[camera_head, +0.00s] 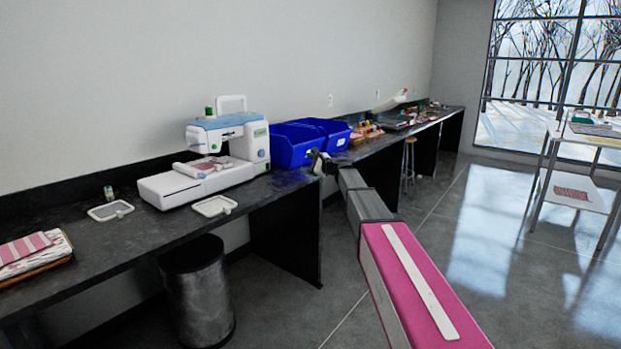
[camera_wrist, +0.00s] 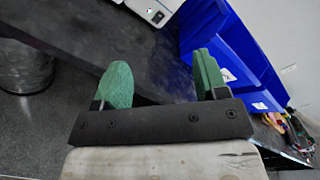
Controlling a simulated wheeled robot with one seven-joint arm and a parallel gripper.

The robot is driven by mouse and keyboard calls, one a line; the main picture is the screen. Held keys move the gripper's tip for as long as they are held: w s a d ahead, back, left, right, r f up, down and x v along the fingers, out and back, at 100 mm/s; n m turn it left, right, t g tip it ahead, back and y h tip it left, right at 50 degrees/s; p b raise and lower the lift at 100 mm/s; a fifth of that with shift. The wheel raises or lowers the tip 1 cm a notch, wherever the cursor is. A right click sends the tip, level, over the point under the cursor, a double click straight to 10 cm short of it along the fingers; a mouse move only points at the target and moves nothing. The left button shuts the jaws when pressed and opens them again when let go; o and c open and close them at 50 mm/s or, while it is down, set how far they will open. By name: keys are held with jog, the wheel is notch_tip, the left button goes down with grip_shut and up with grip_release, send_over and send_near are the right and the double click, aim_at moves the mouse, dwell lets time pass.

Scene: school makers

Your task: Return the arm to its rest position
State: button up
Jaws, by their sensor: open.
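My gripper (camera_wrist: 160,85) shows in the wrist view with two green fingers spread apart and nothing between them. Behind the fingers are the dark counter's edge and the floor below it. In the head view my arm reaches out from the lower right, and my gripper (camera_head: 320,160) is at the counter's front edge, small and dark, just in front of the blue bins (camera_head: 290,148). The blue bins (camera_wrist: 225,45) also show close beyond the right finger in the wrist view. Whether the gripper touches the bins or the counter cannot be told.
The dark counter (camera_head: 110,235) runs along the wall. On it are a sewing machine (camera_head: 205,180), two small trays (camera_head: 110,211) (camera_head: 214,206) and folded striped cloth (camera_head: 28,247). A dark cylindrical bin (camera_head: 198,290) stands below. A white shelf table (camera_head: 575,190) stands right; the floor between is open.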

jog(key=s+d+f+n+g+h, duration=0.3)
jog(key=s+f+n, duration=0.1)
jog(key=s+f, duration=0.7)
jog(key=s+d+f+n+g+h, duration=0.2)
jog(key=s+d+f+n+h, duration=0.15)
jog(key=s+f, duration=0.8)
jog(key=s+d+f+n+g+h, duration=0.1)
jog(key=s+d+f, duration=0.3)
jog(key=s, duration=0.4)
jog(key=s+d+f+n+g+h, duration=0.2)
jog(key=s+d+f+n+h, duration=0.1)
jog(key=s, duration=0.5)
jog(key=s+d+f+n+g+h, duration=0.2)
jog(key=s+d+f+n+h, duration=0.1)
jog(key=s+d, duration=0.3)
jog(key=shift+s+d+f+n, duration=0.15)
jog(key=shift+s+f+n, duration=0.55)
jog(key=shift+s, duration=0.5)
